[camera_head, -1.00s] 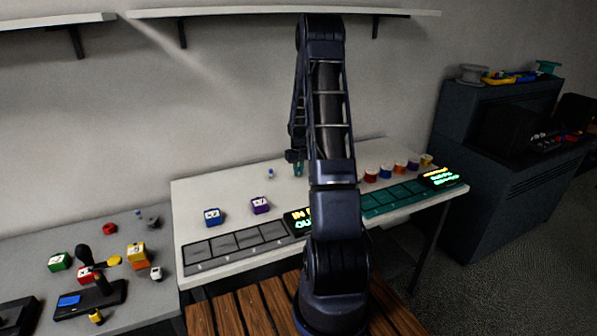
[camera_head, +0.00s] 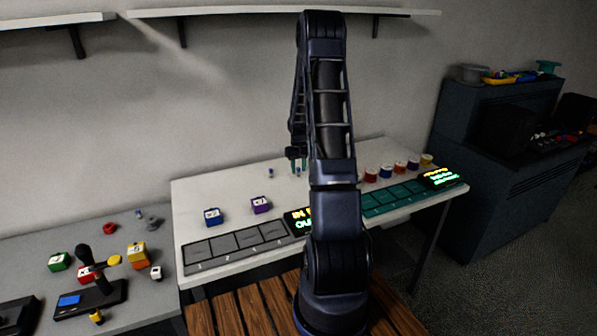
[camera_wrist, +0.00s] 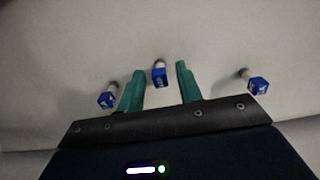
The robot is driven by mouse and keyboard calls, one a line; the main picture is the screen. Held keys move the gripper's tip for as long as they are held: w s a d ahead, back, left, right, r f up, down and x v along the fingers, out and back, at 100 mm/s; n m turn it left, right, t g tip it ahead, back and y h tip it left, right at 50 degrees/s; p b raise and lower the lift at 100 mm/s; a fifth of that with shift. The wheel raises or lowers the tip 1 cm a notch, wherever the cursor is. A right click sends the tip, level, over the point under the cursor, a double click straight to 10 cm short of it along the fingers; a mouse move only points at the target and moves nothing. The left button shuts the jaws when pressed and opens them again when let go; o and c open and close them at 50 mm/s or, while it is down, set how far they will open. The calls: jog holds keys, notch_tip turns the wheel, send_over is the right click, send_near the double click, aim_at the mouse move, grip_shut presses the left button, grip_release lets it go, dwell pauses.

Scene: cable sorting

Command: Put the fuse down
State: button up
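A small fuse (camera_wrist: 159,76) with a blue end and a pale end is on the white table, between the spread fingers in the wrist view. It also shows as a small blue and pale piece (camera_head: 298,171) in the head view. My gripper (camera_wrist: 160,70), with green fingers, is open, with a gap on both sides of the fuse. In the head view my gripper (camera_head: 297,158) is just above that fuse. My arm hides part of the table.
On the white table (camera_head: 190,190) are a blue cube (camera_head: 212,216), a purple cube (camera_head: 260,205), a grey numbered tray (camera_head: 235,244), a teal tray (camera_head: 400,196) and several coloured spools (camera_head: 385,171). A lit display (camera_head: 299,219) stands beside the grey tray. The back left of the table is clear.

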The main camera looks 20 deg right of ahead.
notch_tip(320, 180, up, 10)
notch_tip(320, 180, up, 11)
jog(key=t, duration=0.1)
send_over(299, 168)
jog(key=s+a, duration=0.6)
jog(key=s+a+r+t, duration=0.1)
jog(key=s+a+r, duration=0.5)
jog(key=s+r, duration=0.3)
jog(key=s+a+r+t, duration=0.1)
jog(key=s+a, duration=0.2)
jog(key=s, duration=0.9)
jog(key=s+a+r+t, duration=0.1)
jog(key=s+a, duration=0.3)
jog(key=s, duration=0.8)
jog(key=shift+s+r+t, duration=0.25)
jog(key=shift+s+t, duration=0.05)
jog(key=shift+s, duration=0.05)
